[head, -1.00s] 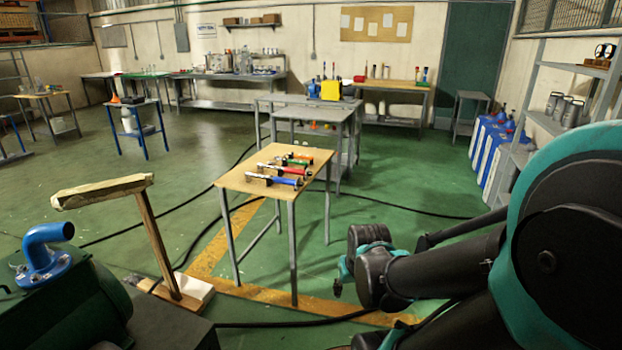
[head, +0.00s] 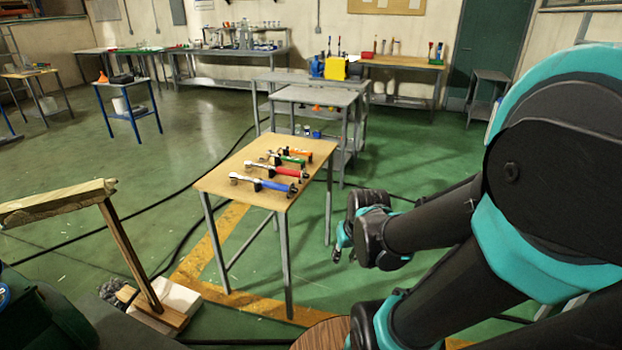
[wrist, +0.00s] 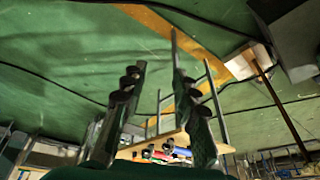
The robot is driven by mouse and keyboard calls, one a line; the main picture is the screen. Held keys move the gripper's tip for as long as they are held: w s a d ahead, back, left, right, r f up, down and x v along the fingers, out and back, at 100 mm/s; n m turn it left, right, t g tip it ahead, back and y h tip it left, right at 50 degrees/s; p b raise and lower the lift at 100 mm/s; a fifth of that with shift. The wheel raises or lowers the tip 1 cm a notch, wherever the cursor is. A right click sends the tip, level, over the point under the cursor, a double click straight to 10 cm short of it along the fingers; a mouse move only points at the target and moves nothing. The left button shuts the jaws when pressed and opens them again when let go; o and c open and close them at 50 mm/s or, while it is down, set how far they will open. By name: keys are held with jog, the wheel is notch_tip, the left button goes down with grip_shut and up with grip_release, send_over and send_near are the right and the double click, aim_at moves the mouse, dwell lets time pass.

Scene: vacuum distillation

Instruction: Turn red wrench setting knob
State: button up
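The red-handled wrench (head: 288,171) lies on the small wooden-topped table (head: 228,183) in the head view, behind the blue-handled wrench (head: 273,185). A green-handled wrench (head: 292,161) and an orange-handled one (head: 298,153) lie further back. The red wrench's setting knob is too small to make out. That view is upside down, with wrenches (wrist: 160,154) small beyond the fingers.
A wooden post with a crosspiece (head: 135,235) stands left of the table on a white block (head: 178,300). Grey tables (head: 312,97) stand behind. Black cables (head: 178,255) run over the green floor.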

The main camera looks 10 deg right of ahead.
jog(key=w+a+r+y, duration=0.1)
jog(key=w+y, duration=0.1)
jog(key=w, duration=0.5)
jog(key=w+a+r+y, duration=0.2)
jog(key=w, duration=0.4)
jog(key=n+t+y, duration=0.2)
jog(key=t+y, duration=0.2)
jog(key=y, duration=0.7)
send_near(307, 176)
jog(key=w+x, duration=0.1)
jog(key=x, duration=0.7)
jog(key=shift+d+f, duration=0.25)
jog(key=shift+f, duration=0.15)
jog(key=shift+s, duration=0.1)
jog(key=shift+c, duration=0.3)
grip_shut()
